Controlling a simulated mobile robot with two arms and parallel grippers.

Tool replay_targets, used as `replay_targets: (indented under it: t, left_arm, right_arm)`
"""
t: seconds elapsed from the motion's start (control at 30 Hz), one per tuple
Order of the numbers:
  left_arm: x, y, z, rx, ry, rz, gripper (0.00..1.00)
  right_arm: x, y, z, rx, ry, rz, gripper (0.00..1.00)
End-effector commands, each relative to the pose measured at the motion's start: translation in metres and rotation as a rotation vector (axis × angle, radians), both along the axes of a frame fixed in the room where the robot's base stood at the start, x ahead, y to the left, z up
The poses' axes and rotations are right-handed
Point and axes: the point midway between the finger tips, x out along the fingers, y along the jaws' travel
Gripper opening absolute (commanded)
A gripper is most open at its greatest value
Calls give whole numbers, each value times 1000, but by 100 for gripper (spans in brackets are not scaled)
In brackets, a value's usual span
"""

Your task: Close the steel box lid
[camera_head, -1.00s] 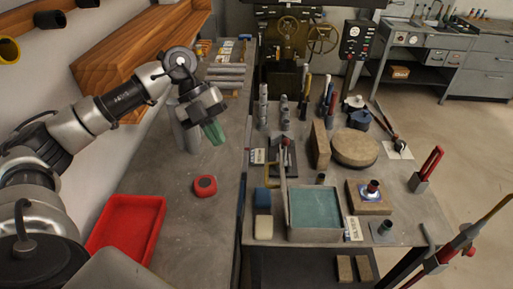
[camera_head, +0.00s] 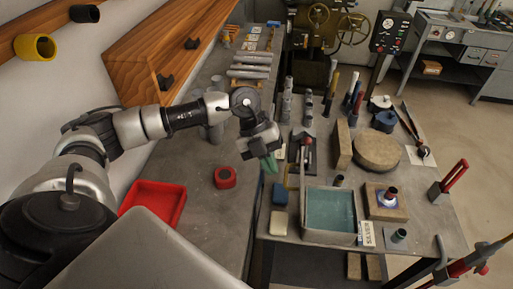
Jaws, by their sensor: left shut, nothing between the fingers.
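The steel box (camera_head: 329,237) stands open near the front of the right-hand bench, with its greenish inside showing. My left gripper (camera_head: 269,166) has green fingertips, which are shut and empty. It hangs to the left of the lid and farther back than the box, and looks apart from the lid. My right gripper is not in view.
A blue block (camera_head: 280,195) and a cream block (camera_head: 279,223) lie left of the box. A card marked SILVER (camera_head: 367,233) and a stone block with a dark knob (camera_head: 386,204) are at its right. A red tape-like object (camera_head: 225,177) and red tray (camera_head: 156,202) lie on the left bench.

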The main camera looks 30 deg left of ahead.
Motion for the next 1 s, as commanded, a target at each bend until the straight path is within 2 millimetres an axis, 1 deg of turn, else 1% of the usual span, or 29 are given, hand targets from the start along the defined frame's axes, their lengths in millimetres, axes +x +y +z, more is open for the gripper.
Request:
replay_targets:
  t: [0.03,0.17,0.67,0.87,1.0]
  left_arm:
    - [2,-5,2,-1,1,-2,0]
    - [5,-11,0,2,1,0,0]
    - [6,-14,2,12,6,0,0]
    - [11,-23,10,75,36,-4,0]
    - [17,-36,18,158,75,-5,0]
  right_arm:
    - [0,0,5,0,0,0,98]
    - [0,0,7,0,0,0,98]
    - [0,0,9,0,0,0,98]
    - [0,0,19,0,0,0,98]
    - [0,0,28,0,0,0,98]
